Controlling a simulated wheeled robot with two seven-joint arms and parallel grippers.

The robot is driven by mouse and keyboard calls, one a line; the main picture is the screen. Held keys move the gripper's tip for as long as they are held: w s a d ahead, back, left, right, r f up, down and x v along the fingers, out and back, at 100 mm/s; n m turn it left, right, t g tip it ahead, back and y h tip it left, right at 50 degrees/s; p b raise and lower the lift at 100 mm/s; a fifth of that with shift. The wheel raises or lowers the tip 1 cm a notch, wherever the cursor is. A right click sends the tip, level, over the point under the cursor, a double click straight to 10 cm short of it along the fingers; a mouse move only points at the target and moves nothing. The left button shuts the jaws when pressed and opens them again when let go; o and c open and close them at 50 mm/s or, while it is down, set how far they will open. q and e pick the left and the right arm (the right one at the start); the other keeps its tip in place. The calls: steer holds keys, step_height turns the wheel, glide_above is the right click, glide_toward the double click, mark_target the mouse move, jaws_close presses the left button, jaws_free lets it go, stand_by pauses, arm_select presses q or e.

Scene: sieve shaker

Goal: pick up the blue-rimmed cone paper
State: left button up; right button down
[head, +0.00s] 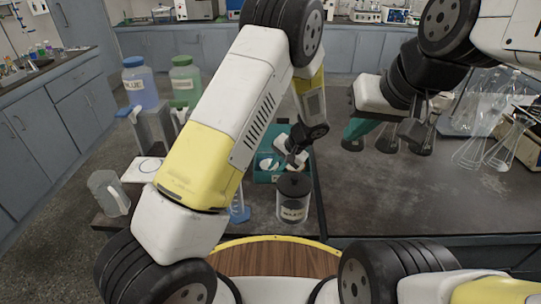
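A teal tray (260,177) stands on the dark bench left of centre, partly behind my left arm. White paper-like pieces lie in it, one with a blue edge (266,162) that looks like the blue-rimmed cone paper; it is small and partly hidden. My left gripper (293,157) points down over the right part of this tray, close to the pieces. Its fingers are too small to show whether it is open or touches anything. My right gripper (385,132) hangs over the bench right of centre, dark against teal and dark items behind it; its finger state is unclear.
A lidded, labelled jar (293,200) stands in front of the tray. Blue (141,86) and green-capped (186,82) bottles and a clear jug (108,193) stand at left. Glass flasks (505,138) stand at right. The bench's front right middle is clear.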

arm_select(q)
jaws_close()
